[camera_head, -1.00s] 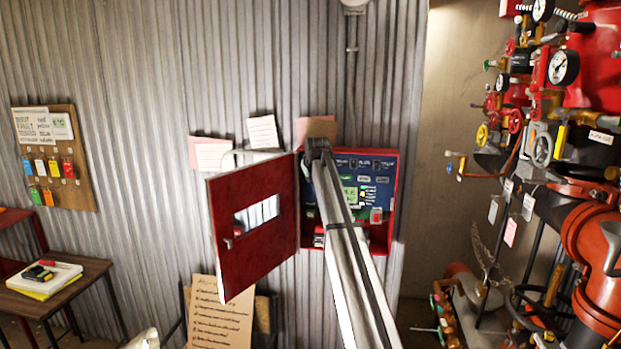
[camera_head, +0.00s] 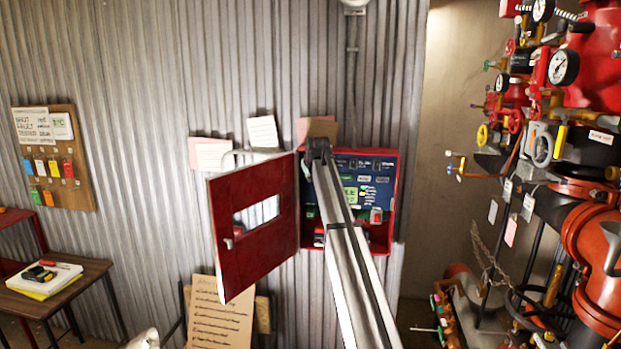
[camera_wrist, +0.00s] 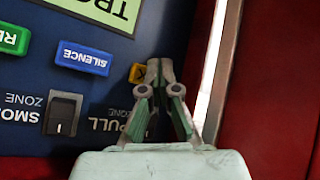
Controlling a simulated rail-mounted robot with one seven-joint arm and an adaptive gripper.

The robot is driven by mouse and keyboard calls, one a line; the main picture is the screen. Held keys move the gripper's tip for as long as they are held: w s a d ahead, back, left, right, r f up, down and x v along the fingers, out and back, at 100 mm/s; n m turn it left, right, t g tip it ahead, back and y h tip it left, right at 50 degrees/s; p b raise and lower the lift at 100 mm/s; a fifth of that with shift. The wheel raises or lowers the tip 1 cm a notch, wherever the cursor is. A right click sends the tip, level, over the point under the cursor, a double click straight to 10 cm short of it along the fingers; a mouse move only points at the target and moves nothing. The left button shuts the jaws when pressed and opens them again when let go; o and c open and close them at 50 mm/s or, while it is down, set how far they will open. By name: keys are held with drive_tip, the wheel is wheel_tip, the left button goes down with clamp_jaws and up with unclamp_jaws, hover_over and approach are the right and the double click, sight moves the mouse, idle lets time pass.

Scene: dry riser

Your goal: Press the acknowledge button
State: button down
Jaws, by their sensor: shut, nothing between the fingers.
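The blue control panel (camera_head: 368,180) sits in a red wall cabinet whose door stands open to the left. My arm reaches across it and hides its left part. In the wrist view my gripper (camera_wrist: 159,65) is shut and empty, its tips over the panel face. A small yellow-orange button (camera_wrist: 137,73) shows just left of the tips, partly covered by them; no label on it is readable. A blue SILENCE button (camera_wrist: 83,58) lies to its left, upside down in this view. I cannot tell whether the tips touch the panel or the yellow button.
A green button (camera_wrist: 14,39) and a black rocker switch (camera_wrist: 62,113) are also on the panel. The red cabinet wall (camera_wrist: 268,95) rises close on the gripper's right. The open red door (camera_head: 253,225) is left of my arm; red pipework (camera_head: 590,225) stands far right.

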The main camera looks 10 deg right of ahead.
drive_tip(key=shift+s+a, duration=0.25)
drive_tip(key=shift+s, duration=0.55)
drive_tip(key=s, duration=0.1)
drive_tip(key=s+a, duration=0.1)
drive_tip(key=s, duration=0.2)
drive_tip(key=shift+s+a, duration=0.35)
idle(0.5)
